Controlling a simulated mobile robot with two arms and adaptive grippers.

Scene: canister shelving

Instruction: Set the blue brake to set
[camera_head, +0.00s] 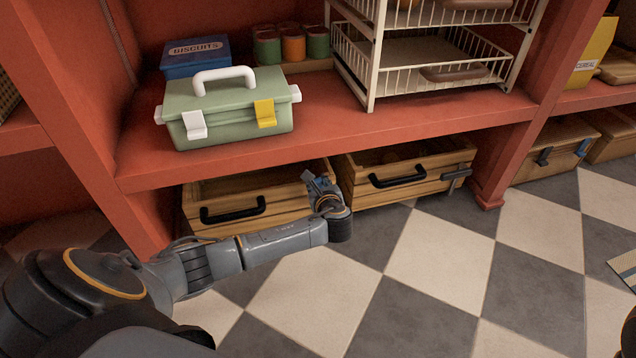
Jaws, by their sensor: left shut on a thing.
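My left gripper (317,183) reaches to the right end of the front of the left wooden crate (280,190), under the red shelf. It is shut on a small part there, which the fingers mostly hide. I cannot tell that part's colour or position. A blue lever (583,147) shows on the front of the far right crate (557,145), well apart from the gripper. A grey lever (455,175) is on the middle crate (420,180). My right gripper is not in view.
The red shelf (350,130) overhangs the crates. On it stand a green toolbox (235,105), a blue biscuits tin (195,57), several canisters (292,46) and a white wire rack (372,60). A red post (491,170) stands right of the middle crate. The checkered floor (430,270) is mostly clear.

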